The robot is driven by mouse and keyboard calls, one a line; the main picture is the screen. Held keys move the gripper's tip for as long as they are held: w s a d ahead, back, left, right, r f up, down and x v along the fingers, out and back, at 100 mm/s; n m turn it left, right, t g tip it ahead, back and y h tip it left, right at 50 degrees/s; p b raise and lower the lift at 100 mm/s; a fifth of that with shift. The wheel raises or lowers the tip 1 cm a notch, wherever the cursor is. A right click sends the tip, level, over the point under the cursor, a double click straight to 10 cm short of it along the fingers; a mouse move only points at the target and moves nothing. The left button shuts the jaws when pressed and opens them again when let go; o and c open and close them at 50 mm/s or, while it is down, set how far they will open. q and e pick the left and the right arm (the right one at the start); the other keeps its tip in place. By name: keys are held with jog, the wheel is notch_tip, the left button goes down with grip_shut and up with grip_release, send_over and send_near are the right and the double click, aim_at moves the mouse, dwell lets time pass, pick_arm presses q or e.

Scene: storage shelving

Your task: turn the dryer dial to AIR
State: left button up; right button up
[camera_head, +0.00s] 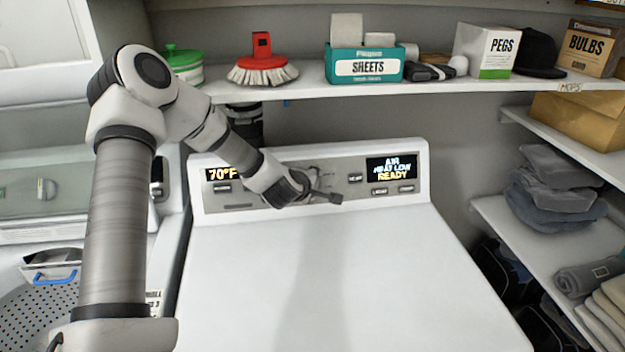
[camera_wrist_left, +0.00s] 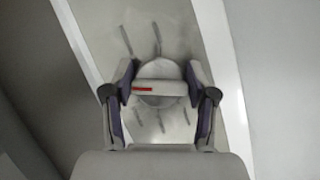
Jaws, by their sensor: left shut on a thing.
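The white dryer (camera_head: 330,270) has a control panel with a right display (camera_head: 391,167) reading "AIR", "HEAT LOW" and "READY". A left display (camera_head: 220,174) reads "70°F". My left gripper (camera_head: 328,196) reaches the middle of the panel and covers the dial in the head view. In the left wrist view the round dial (camera_wrist_left: 160,97) has a bar across it with a red mark toward the left end. My left gripper (camera_wrist_left: 158,84) is shut on the dial, one finger at each side. Dark marks ring the dial; their labels are unreadable. My right gripper is not in view.
A shelf (camera_head: 300,92) above the dryer holds a red brush (camera_head: 262,62), a teal "SHEETS" box (camera_head: 364,66) and a "PEGS" box (camera_head: 486,50). Side shelves with folded cloth (camera_head: 555,205) stand at the right. Another white machine is at the left. The dryer top is clear.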

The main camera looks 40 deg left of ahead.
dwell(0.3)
pick_arm(q)
jog(key=o, duration=1.2)
jog(key=shift+c, duration=0.2)
jog(key=v, duration=1.2)
